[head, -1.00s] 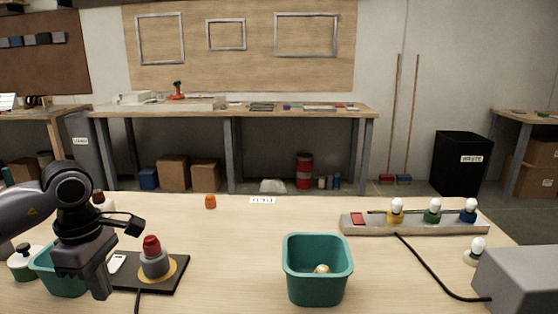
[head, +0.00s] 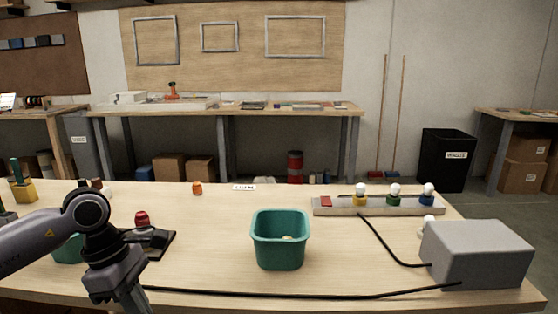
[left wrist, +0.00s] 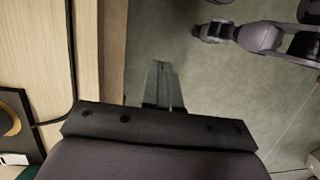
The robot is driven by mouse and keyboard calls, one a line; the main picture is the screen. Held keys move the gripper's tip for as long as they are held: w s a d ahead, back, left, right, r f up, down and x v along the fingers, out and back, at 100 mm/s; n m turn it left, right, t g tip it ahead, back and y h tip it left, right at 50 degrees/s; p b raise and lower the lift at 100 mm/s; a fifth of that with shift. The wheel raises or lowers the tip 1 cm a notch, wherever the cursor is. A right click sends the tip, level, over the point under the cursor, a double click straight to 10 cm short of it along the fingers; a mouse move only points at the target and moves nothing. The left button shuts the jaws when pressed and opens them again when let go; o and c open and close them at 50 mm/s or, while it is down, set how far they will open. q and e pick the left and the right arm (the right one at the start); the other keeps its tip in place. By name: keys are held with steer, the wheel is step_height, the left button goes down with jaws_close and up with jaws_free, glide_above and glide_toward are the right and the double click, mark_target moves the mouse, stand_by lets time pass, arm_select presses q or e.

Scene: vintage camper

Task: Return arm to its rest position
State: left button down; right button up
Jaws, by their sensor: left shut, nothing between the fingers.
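My left arm comes in from the left in the head view. Its gripper (head: 132,299) points down at the near edge of the table, and its tips run out of the bottom of the picture. In the left wrist view the left gripper (left wrist: 160,82) is shut with nothing between its fingers. There it hangs over the grey floor, just off the table's edge and clear of the table objects. Part of another grey arm of mine shows at the top right of that view; its gripper's state is unclear.
On the wooden table (head: 215,268) are a teal bin (head: 280,248), a red button on a dark board (head: 150,238), a lamp strip (head: 333,206) and a grey box (head: 477,252). A black cable (head: 300,295) runs along the front edge. Another teal bin is partly hidden behind my left arm.

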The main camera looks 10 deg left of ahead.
arm_select(q)
steer(key=s+d+r+n+t+h+p, duration=0.15)
steer(key=d+n+t+h, duration=0.75)
steer(key=d+n+h, duration=0.95)
steer(key=a+f+n+t+y, duration=0.4)
steer(key=f+n+t+y, duration=0.7)
steer(key=n, duration=1)
steer(key=s+a+f+n+g+y, duration=0.3)
steer(key=s+f+n+g+y, duration=0.1)
steer(key=f, duration=0.3)
steer(key=s+a+f+n+g+y, duration=0.2)
steer(key=s+f+n+g+y, duration=0.2)
steer(key=s+f+n, duration=0.3)
steer(key=shift+s+a+f+g, duration=0.25)
steer(key=shift+a+g, duration=0.15)
steer(key=shift+g, duration=0.1)
